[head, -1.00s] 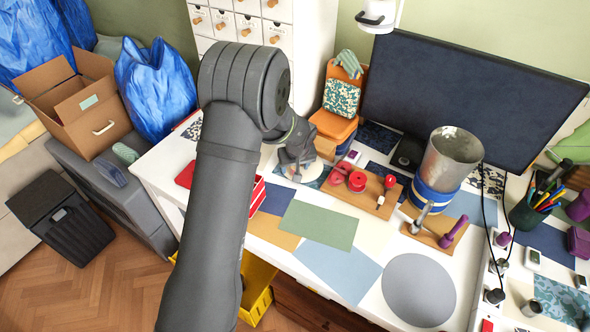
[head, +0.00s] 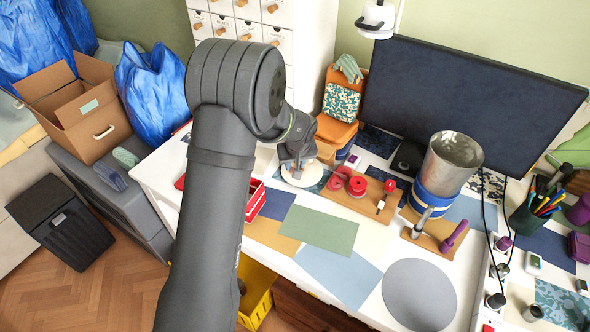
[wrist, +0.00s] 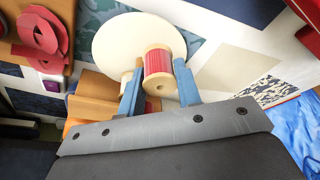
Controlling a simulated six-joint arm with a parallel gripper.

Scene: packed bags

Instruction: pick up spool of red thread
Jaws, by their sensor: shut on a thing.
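The spool of red thread (wrist: 159,70) has pale wooden ends and red thread wound between them. It sits between the two blue fingers of my gripper (wrist: 158,88), which is shut on it, in the wrist view. Behind it is a round cream disc (wrist: 115,45), which also shows in the head view (head: 290,180). I cannot tell whether the spool touches the disc. In the head view my gripper (head: 297,168) is over this disc, and the spool is not clearly visible there.
Right of my gripper, a wooden board (head: 338,197) holds red round items (head: 357,186). An orange chair-like holder (head: 336,130) stands close behind. A metal can (head: 452,160) and monitor (head: 470,100) are farther right. Flat sheets (head: 318,228) cover the front of the desk.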

